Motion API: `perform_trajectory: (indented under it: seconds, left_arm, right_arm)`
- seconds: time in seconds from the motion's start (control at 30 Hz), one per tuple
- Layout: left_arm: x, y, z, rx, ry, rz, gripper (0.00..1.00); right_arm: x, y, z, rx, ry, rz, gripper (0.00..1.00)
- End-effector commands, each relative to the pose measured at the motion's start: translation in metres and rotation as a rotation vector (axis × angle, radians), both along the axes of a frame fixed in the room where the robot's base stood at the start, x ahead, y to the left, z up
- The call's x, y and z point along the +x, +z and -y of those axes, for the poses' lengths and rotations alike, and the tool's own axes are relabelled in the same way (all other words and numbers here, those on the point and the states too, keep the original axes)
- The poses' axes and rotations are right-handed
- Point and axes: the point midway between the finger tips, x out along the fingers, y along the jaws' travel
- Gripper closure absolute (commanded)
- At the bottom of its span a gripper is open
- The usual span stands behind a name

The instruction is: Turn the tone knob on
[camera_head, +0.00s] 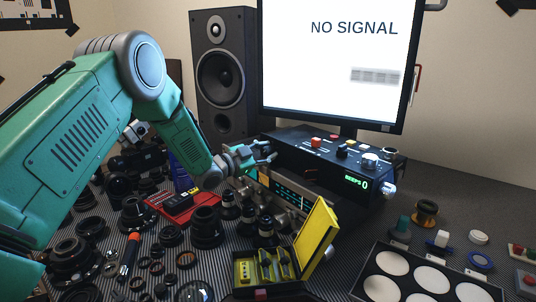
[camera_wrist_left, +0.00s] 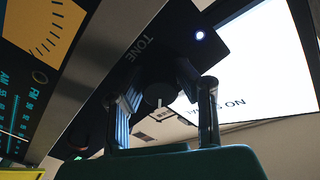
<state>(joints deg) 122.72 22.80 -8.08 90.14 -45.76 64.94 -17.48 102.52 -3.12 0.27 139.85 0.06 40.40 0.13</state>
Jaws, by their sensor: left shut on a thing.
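My left gripper (camera_head: 258,157) reaches in from the left to the upper left end of the radio (camera_head: 292,193), below the monitor. In the left wrist view the gripper's two fingers (camera_wrist_left: 166,108) stand on either side of a dark round knob (camera_wrist_left: 157,92), beside the printed word TONE. The gripper is shut on this tone knob. In the head view the gripper hides the knob. The radio's teal dial scale (camera_wrist_left: 15,110) and a yellow gauge show at the left of the wrist view. A small light (camera_wrist_left: 199,34) glows near the knob. My right gripper is not in view.
A black box (camera_head: 330,150) with coloured buttons and a BEEPS 0 display stands behind the radio. A speaker (camera_head: 224,70) and a NO SIGNAL monitor (camera_head: 330,60) stand at the back. Lenses, an open yellow case (camera_head: 316,240) and a disc tray (camera_head: 455,275) crowd the table.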

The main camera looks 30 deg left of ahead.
Motion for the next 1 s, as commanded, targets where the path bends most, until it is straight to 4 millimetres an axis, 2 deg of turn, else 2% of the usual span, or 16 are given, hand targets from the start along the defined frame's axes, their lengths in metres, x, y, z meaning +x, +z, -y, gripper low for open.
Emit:
perform_trajectory:
  seconds: [0.03, 0.4, 0.93, 0.97, 1.0]
  left_arm:
    - [-0.0018, -0.0061, -0.0012, 0.032, 0.003, -0.003, 1.0]
    - [-0.0021, -0.0063, -0.0019, 0.172, 0.003, 0.038, 1.0]
    - [-0.0026, -0.0073, -0.0016, 0.194, 0.002, 0.043, 1.0]
    - [-0.0027, -0.0073, -0.0015, 0.194, 0.002, 0.043, 0.67]
    - [-0.0026, -0.0073, -0.0015, 0.194, 0.002, 0.043, 0.54]
  right_arm:
    - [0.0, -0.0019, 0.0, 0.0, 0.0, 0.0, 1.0]
    - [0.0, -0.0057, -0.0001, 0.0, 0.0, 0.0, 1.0]
    - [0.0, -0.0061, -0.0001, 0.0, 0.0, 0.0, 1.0]
    - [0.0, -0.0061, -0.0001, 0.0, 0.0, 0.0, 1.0]
    - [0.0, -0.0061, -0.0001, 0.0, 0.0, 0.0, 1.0]
